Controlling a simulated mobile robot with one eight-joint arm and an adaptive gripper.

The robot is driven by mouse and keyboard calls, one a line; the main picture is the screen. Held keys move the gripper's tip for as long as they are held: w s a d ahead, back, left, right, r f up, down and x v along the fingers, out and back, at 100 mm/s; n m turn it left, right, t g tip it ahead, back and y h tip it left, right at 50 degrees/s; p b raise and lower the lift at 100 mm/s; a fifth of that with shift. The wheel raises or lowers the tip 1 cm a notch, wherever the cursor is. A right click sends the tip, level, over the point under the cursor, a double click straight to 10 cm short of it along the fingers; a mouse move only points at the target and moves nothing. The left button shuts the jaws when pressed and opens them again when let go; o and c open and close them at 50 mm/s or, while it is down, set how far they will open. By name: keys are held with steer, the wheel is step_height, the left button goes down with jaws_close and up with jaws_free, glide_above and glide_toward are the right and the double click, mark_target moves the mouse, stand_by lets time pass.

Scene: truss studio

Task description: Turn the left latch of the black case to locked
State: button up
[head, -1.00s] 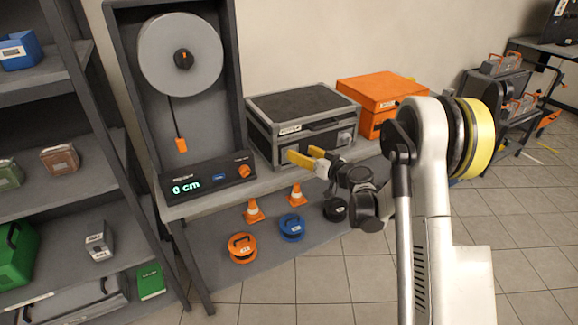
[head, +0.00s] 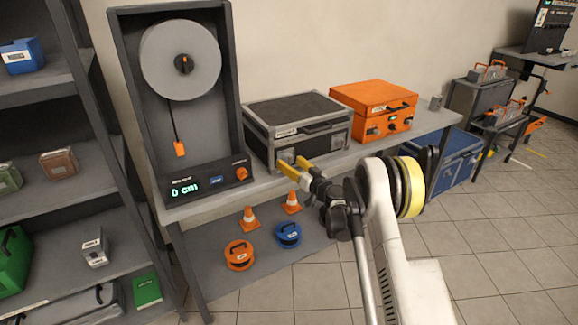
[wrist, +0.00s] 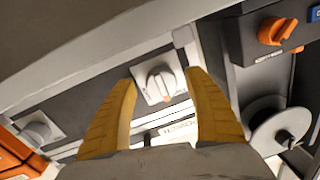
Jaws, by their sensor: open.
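The black case (head: 296,108) stands closed on the bench, with a black handle on its front. Its left latch (wrist: 158,83) is a white knob with an orange mark on a light square plate. In the wrist view it shows between the two yellow fingers of my gripper (wrist: 165,82). The gripper is open and empty, and I cannot tell whether a finger touches the knob. In the head view the gripper (head: 291,166) is in front of the case's lower left front. The right latch (wrist: 38,130) shows at the left of the wrist view.
A display unit with an orange knob (head: 243,174) stands close left of the case. Cones and reels sit on the lower shelf. The bench front (head: 395,147) is clear further right.

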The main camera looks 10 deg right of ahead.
steer(key=shift+w+a, duration=0.25)
steer(key=shift+w, duration=0.2)
steer(key=shift+c, duration=0.6)
steer(key=shift+r, duration=0.1)
steer(key=c, duration=1.1)
